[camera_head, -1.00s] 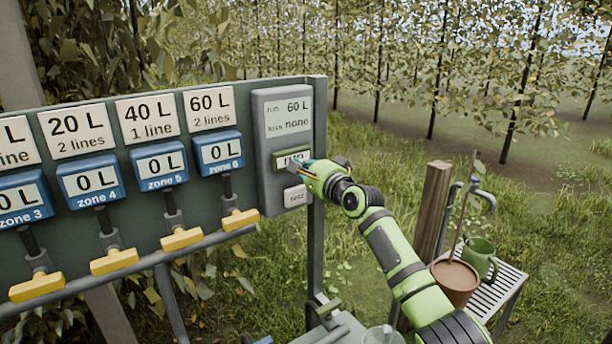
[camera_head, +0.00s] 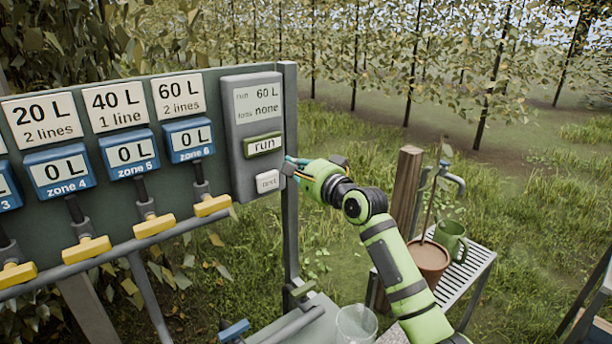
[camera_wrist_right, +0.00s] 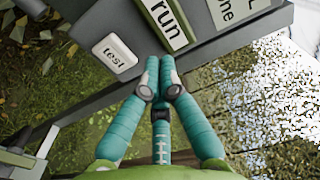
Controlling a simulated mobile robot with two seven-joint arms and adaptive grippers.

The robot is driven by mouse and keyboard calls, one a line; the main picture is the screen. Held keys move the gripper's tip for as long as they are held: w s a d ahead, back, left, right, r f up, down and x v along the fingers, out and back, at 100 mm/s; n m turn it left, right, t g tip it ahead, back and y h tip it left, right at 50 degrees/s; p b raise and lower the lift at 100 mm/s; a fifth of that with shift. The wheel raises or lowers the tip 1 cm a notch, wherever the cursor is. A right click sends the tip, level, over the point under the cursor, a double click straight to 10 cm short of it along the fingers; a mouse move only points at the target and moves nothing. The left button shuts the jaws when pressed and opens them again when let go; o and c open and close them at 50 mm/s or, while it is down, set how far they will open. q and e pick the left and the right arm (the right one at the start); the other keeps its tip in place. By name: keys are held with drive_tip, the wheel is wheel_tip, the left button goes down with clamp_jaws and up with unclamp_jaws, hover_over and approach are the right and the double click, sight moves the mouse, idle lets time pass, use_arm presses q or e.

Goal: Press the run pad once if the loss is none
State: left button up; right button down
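The grey control box (camera_head: 234,178) stands at the right end of the dark panel. Its display (camera_head: 258,103) reads run 60 L, loss none. Below it is the green-framed run pad (camera_head: 263,145), fully uncovered, and below that the white test pad (camera_head: 267,181). My right gripper (camera_head: 289,167) is beside the box's right edge, right of and slightly below the run pad. In the wrist view its teal fingers (camera_wrist_right: 160,62) are together, empty, with the run pad (camera_wrist_right: 167,22) just beyond the tips and the test pad (camera_wrist_right: 115,52) to the left. My left gripper is not in view.
Blue zone boxes (camera_head: 131,153) all reading 0 L and yellow valve handles (camera_head: 154,226) line the panel to the left. At right are a wooden post (camera_head: 405,190), a slatted stand (camera_head: 470,290) with a potted plant (camera_head: 428,262), and a green mug (camera_head: 451,238). A clear cup (camera_head: 356,325) is below.

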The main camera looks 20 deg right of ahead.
drive_tip(key=v, duration=0.5)
drive_tip(key=s+a+f+n+g+h, duration=0.1)
drive_tip(key=s+f+n+g, duration=0.15)
drive_tip(key=s+f, duration=0.4)
drive_tip(key=s+a+f+n+g+h, duration=0.1)
drive_tip(key=s+f+n, duration=0.2)
drive_tip(key=f, duration=0.7)
drive_tip(key=s+a+f+n+g+h, duration=0.1)
drive_tip(key=s+f+n+g, duration=0.1)
drive_tip(key=s+f, duration=0.45)
drive_tip(key=s+d+f+n+g+h, duration=0.2)
drive_tip(key=s+f+n+g, duration=0.35)
drive_tip(key=s, duration=0.75)
drive_tip(key=s+d+f+n+g+h, duration=0.2)
drive_tip(key=s+f, duration=0.7)
drive_tip(key=s, duration=0.5)
wheel_tip(320, 180, down, 24)
drive_tip(key=s+g+b, duration=0.1)
drive_tip(key=s, duration=0.2)
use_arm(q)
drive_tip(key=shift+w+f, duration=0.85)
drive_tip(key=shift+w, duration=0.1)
use_arm(e)
drive_tip(key=s+d+f+n+g, duration=0.1)
drive_tip(key=s+d+f, duration=0.2)
drive_tip(key=s+f, duration=1)
drive_tip(key=shift+s+f, duration=0.25)
drive_tip(key=shift+s, duration=0.85)
